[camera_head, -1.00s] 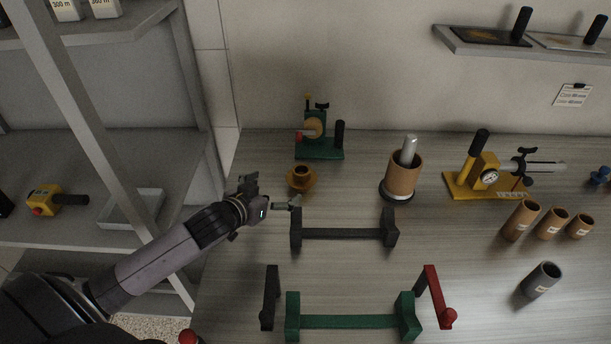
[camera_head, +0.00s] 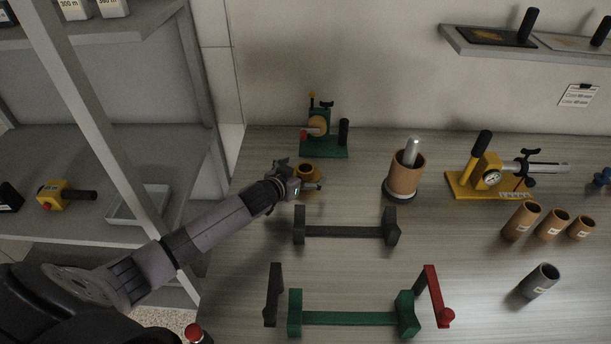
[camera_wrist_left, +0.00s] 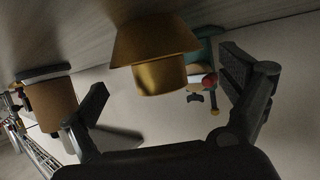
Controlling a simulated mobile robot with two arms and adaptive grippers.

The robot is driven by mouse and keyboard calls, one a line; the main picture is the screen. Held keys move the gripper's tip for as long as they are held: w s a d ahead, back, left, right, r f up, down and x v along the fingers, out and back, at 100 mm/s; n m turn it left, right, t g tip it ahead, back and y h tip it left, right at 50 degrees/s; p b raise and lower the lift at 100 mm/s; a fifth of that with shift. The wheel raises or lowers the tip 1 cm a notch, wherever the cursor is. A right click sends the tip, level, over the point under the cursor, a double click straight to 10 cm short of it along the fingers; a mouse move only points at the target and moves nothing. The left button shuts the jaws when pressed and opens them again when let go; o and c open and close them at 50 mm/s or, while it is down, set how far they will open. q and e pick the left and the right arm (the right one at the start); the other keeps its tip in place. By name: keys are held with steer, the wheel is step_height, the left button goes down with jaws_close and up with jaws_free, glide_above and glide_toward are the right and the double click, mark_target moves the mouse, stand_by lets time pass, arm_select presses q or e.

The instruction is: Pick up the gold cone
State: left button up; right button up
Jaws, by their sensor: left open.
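The gold cone (camera_head: 308,171) stands on the table near the left side, in front of the green device. In the head view my left gripper (camera_head: 311,186) is at its near side and hides part of it. In the left wrist view the gold cone (camera_wrist_left: 153,55) shows large, ahead of and between the two spread fingers of the left gripper (camera_wrist_left: 170,100). The fingers are open and I see no contact with the cone. My right gripper is not in view.
A green device (camera_head: 325,140) stands behind the cone. A brown cylinder with a metal rod (camera_head: 404,175) is to the right. A dark stand (camera_head: 345,232) and a green stand (camera_head: 350,319) are in front. A shelf (camera_head: 90,150) is at the left.

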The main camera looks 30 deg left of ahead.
arm_select(q)
steer(key=shift+w+d+f, duration=0.1)
steer(key=shift+w+f, duration=0.2)
steer(key=shift+w, duration=0.35)
steer(key=c, duration=0.5)
steer(key=shift+s, duration=0.1)
steer(key=c, duration=1.2)
